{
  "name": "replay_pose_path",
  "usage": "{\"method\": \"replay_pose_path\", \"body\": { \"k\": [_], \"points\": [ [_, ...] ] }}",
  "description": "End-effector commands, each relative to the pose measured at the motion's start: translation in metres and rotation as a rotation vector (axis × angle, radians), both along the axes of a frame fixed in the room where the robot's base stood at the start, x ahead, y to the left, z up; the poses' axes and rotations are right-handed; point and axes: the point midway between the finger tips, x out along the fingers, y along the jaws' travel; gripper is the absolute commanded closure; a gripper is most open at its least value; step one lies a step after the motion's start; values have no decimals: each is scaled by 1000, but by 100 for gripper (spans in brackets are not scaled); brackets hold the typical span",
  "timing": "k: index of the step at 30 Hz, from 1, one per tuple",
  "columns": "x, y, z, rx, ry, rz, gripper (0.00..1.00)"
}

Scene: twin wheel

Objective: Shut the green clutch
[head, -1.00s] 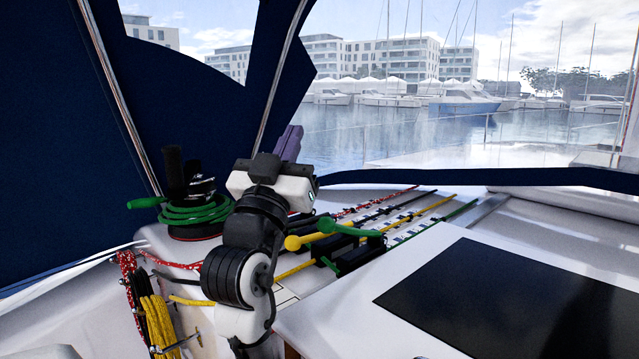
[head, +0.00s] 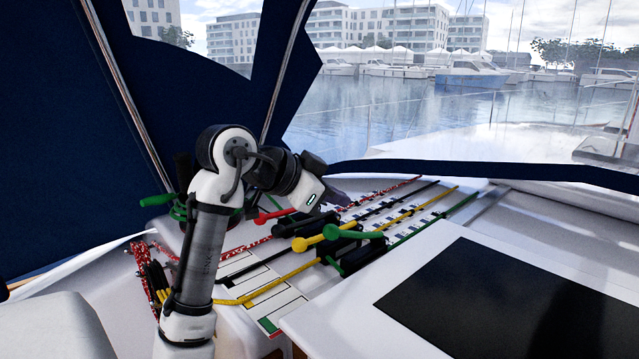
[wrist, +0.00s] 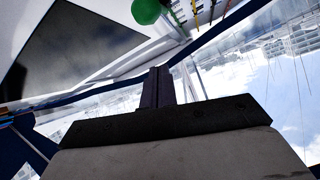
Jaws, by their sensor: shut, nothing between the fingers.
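The green clutch (head: 350,233) is the right one in the row of rope clutches. Its green lever lies over the dark body, with the rounded knob at its left end. In the wrist view the green knob (wrist: 146,10) shows at the top edge, beyond the fingertips and a little to their left. My gripper (head: 340,197) is shut and empty. It points right, above and behind the green lever in the picture, apart from it. Its dark purple fingers (wrist: 158,86) are together in the wrist view.
Yellow (head: 307,243) and red (head: 273,215) clutch levers stand left of the green one. A winch with green rope (head: 185,208) is further left. A dark panel (head: 500,305) lies at right. The blue canopy edge (head: 450,170) runs behind the ropes.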

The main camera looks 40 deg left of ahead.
Motion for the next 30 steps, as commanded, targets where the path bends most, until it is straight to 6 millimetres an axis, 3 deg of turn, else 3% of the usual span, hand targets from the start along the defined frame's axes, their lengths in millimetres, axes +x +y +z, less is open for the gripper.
{"method": "replay_pose_path", "body": {
  "k": [6,15,30],
  "points": [
    [39,-8,-21,-2,1,0,100],
    [12,6,-44,-2,-1,3,100],
    [9,7,-50,-3,-11,1,100]
  ]
}}
